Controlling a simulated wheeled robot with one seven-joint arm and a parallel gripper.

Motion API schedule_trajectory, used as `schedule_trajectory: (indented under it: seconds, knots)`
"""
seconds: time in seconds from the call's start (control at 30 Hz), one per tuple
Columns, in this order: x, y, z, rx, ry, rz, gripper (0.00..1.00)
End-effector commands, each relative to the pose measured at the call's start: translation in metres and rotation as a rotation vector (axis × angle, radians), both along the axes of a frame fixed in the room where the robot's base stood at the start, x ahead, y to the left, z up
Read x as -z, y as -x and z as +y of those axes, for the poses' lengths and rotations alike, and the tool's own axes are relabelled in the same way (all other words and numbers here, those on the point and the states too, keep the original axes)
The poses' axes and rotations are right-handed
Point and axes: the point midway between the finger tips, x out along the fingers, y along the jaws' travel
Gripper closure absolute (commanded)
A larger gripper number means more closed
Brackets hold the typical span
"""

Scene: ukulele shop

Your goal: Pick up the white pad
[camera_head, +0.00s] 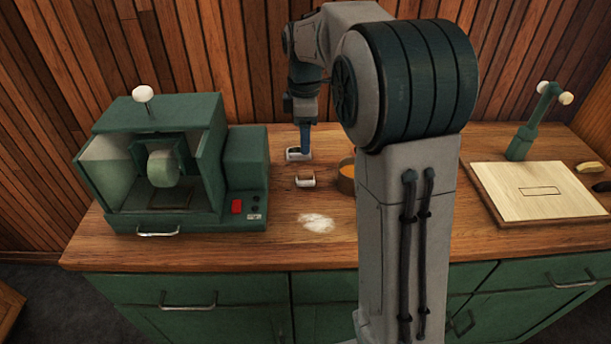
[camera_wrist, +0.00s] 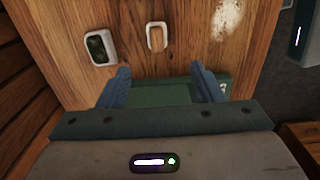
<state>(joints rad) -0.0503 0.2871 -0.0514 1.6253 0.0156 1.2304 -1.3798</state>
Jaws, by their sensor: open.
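Two small white pieces sit on the wooden counter. One is a white-edged block with a tan strip across its top (camera_head: 305,180), also in the wrist view (camera_wrist: 157,36). The other is a white frame with a dark middle (camera_head: 298,153), seen at upper left in the wrist view (camera_wrist: 101,47). I cannot tell for sure which is the white pad. My gripper (camera_head: 304,150) points down near the white frame. In the wrist view its two blue fingers (camera_wrist: 162,78) are apart, with nothing between them, and both pieces lie beyond the fingertips.
A green machine (camera_head: 240,160) with a wheel stands left of the gripper. A round container with orange contents (camera_head: 346,182) is right, partly behind my arm. A white powdery patch (camera_head: 316,222) lies in front. A pale board (camera_head: 540,190) and green stand (camera_head: 522,140) are far right.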

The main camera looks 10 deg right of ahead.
Motion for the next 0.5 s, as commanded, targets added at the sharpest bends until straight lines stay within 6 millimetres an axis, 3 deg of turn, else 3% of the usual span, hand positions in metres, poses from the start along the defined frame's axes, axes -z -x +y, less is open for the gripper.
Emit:
schedule_trajectory:
  seconds: [0.3, 0.5]
  knots:
    - [0.061, 0.001, 0.000, -0.001, 0.000, 0.003, 0.40]
    - [0.078, 0.000, -0.001, 0.001, 0.001, -0.001, 0.40]
